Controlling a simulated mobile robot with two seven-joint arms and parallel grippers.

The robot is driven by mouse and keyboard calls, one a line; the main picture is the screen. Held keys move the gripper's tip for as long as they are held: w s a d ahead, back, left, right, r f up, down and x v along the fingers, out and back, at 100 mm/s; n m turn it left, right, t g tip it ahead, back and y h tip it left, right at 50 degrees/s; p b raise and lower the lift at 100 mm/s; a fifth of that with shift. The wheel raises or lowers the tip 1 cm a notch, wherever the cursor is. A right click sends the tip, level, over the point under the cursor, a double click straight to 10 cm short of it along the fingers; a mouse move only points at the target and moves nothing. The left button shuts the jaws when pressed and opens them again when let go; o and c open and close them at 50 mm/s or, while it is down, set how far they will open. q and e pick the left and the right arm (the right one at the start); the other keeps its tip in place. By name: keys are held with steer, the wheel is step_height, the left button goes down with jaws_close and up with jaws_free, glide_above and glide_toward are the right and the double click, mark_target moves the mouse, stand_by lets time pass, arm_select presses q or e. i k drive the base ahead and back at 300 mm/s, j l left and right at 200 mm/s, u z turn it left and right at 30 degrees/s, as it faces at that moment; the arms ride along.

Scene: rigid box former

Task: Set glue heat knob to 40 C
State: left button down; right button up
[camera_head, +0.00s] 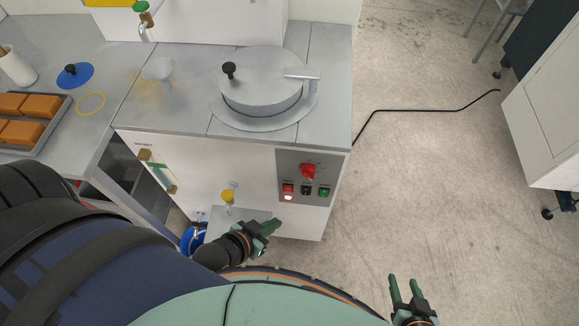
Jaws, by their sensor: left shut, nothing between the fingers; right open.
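A red knob (308,171) sits on the upper part of a grey control panel (291,161) on the front of a white machine, in the head view. Its scale marks are too small to read, so its setting cannot be told. My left gripper (271,226) is shut and empty, below and left of the panel, apart from the knob. My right gripper (405,284) is open and empty over the floor at the lower right, far from the panel.
Red, black and green switches (324,191) sit below the knob. A yellow-handled valve (227,196) is left of the panel. A round lidded pot (262,92) tops the machine. A tray (62,104) of orange blocks is far left.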

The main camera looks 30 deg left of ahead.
mark_target(308, 169)
steer(key=k+j, duration=0.1)
steer(key=j, duration=0.3)
steer(key=k+j, duration=0.1)
steer(key=j, duration=0.25)
steer(key=k+j, duration=0.1)
steer(key=j, duration=0.3)
steer(key=k+j, duration=0.1)
steer(key=j, duration=0.3)
